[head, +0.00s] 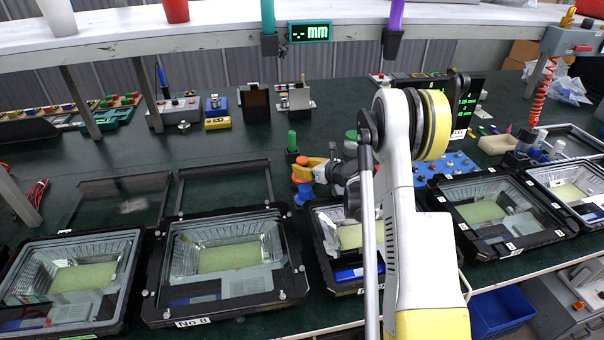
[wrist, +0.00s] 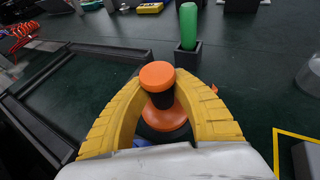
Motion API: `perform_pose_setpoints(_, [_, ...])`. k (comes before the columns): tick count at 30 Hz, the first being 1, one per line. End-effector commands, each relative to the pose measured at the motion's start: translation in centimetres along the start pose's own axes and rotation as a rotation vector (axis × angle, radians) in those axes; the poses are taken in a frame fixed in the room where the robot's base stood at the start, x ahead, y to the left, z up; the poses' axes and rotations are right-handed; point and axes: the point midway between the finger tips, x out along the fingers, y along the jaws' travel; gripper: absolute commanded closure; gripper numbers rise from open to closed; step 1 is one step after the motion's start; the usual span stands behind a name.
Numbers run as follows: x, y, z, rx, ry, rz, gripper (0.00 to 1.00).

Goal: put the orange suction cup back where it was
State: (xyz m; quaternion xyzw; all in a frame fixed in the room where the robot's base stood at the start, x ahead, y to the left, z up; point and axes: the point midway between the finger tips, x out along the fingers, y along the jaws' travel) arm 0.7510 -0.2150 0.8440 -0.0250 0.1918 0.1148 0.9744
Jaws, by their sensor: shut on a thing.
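The orange suction cup (wrist: 157,76) has an orange cap, a black neck and a wider orange base. It stands upright between the yellow fingers of my gripper (wrist: 160,88), which are shut on it. In the head view, the orange suction cup (head: 302,160) and my gripper (head: 314,170) are over the green bench, behind the small housing. A blue piece (head: 304,194) shows just below the cup. I cannot tell whether the cup touches it.
A green marker-like stick (head: 292,140) stands in a black holder (wrist: 188,58) just behind the cup. Floodlight housings (head: 222,258) line the bench front. Empty black frames (head: 225,172) lie to the left. A blue panel (head: 447,165) lies right of my arm.

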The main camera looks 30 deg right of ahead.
Motion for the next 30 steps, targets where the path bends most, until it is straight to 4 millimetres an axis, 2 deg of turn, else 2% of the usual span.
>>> perform_pose_setpoints(1, [0.5,0.0,-1.0,0.001,-0.001,0.000,1.00])
perform_pose_setpoints(3, [0.7,0.0,-1.6,0.001,-0.001,-0.001,1.00])
perform_pose_setpoints(14, [0.8,0.0,-1.8,0.001,-0.001,0.000,1.00])
perform_pose_setpoints(15, [0.8,0.0,-1.9,0.000,0.000,0.000,0.69])
perform_pose_setpoints(17, [0.7,0.0,-1.8,0.000,0.000,0.000,0.54])
perform_pose_setpoints(28, [0.6,0.0,-1.4,0.000,0.000,0.000,0.54])
perform_pose_setpoints(30, [-0.3,-0.1,-1.4,0.001,0.000,-0.002,0.54])
